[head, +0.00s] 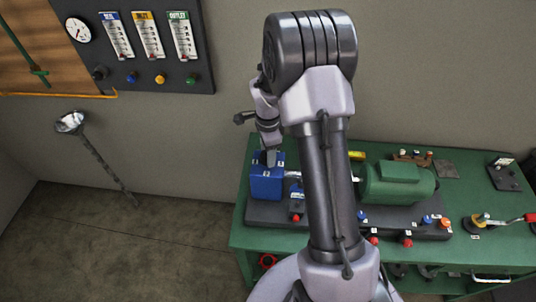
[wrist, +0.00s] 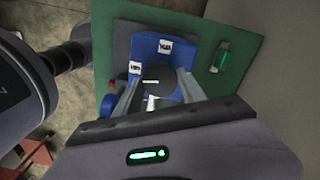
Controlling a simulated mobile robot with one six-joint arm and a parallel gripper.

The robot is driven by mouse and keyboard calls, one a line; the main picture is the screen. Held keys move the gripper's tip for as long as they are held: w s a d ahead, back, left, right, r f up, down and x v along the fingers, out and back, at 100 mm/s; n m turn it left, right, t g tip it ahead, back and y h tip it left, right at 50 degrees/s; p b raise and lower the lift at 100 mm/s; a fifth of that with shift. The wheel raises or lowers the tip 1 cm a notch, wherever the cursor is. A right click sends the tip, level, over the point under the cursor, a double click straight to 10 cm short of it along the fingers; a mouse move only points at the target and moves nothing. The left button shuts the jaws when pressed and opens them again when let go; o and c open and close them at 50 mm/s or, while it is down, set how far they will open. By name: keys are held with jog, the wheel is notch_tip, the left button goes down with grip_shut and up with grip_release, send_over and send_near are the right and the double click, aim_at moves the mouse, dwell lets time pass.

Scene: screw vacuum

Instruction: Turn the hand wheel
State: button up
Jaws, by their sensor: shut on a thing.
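A blue block (head: 266,182) with white labels stands at the left end of a dark base plate on the green bench. In the wrist view the same blue block (wrist: 150,48) lies beyond my fingers. My gripper (head: 270,158) points down at its top. In the wrist view my gripper (wrist: 157,88) has its two grey fingers on either side of a dark round part (wrist: 157,74) and is shut on it. I cannot tell whether this part is the hand wheel. A small red wheel (head: 268,261) shows low at the bench's left front, apart from my gripper.
A green motor (head: 398,184) sits right of my arm on the green bench (head: 244,225). Several coloured knobs line the plate's front. A gauge panel (head: 140,45) hangs on the wall at the upper left.

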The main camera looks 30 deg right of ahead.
jog(key=n, duration=0.4)
jog(key=shift+n+b, duration=0.3)
jog(key=n, duration=0.3)
jog(key=shift+n, duration=0.4)
jog(key=n, duration=0.9)
jog(key=shift+p, duration=0.35)
jog(key=n+p, duration=0.1)
jog(key=n, duration=0.3)
jog(key=shift+r+n, duration=0.1)
jog(key=shift+n, duration=0.2)
jog(key=n, duration=0.3)
jog(key=shift+n+p, duration=0.3)
jog(key=n+p, duration=0.1)
jog(key=n, duration=0.3)
jog(key=shift+n+p, duration=0.45)
jog(key=shift+n, duration=1.65)
